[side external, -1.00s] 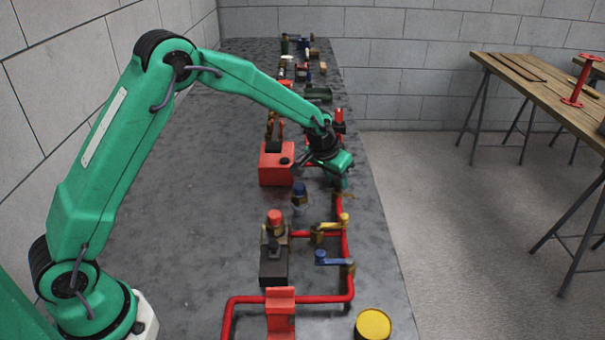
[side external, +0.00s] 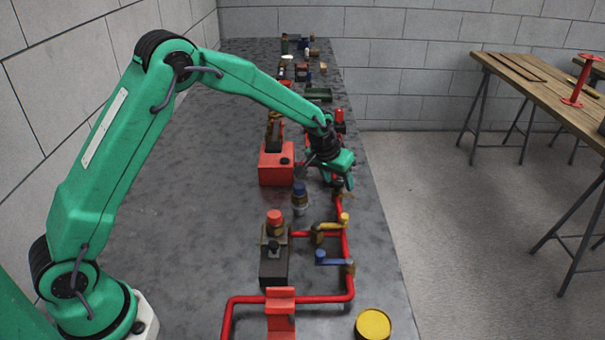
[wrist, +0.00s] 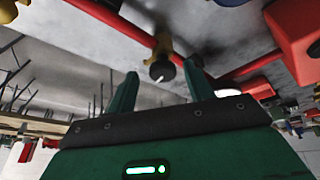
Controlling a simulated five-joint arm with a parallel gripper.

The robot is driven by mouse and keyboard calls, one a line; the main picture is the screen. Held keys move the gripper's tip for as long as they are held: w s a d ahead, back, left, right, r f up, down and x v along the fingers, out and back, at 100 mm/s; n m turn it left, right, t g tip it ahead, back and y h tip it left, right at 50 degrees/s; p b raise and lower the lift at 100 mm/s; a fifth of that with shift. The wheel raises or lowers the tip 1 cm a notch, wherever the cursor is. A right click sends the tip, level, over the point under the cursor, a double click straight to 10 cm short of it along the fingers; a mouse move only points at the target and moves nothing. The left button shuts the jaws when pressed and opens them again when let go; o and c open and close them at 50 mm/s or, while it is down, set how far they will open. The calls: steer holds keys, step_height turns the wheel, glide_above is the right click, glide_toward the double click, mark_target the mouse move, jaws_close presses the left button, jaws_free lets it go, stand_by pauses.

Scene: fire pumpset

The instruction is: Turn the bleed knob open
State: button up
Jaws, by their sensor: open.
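The bleed knob (wrist: 162,70) is a small black knob with a white mark, on a brass valve body (wrist: 162,45) on a red pipe. In the wrist view it sits between and just beyond the tips of my gripper (wrist: 162,79), whose two green fingers are open and apart from it. In the side view my gripper (side external: 345,183) points down over the red pipe on the right side of the bench. The knob cannot be made out there, as my gripper covers that spot.
A red box (side external: 276,165) stands left of my gripper. The left of the grey bench (side external: 190,210) is clear.

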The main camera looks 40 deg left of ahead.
mark_target(336, 183)
steer(key=shift+r, duration=0.1)
steer(key=v, duration=0.7)
steer(key=shift+s+r, duration=0.2)
steer(key=shift+r, duration=0.05)
steer(key=shift+w, duration=0.15)
stand_by(0.3)
steer(key=shift+w+g, duration=1.1)
steer(key=shift+w, duration=0.15)
steer(key=shift+w+g, duration=0.4)
steer(key=shift+g, duration=0.1)
steer(key=shift+w+r+g, duration=0.15)
steer(key=shift+r+g, duration=0.05)
steer(key=shift+g, duration=0.4)
steer(key=shift+f, duration=3.9)
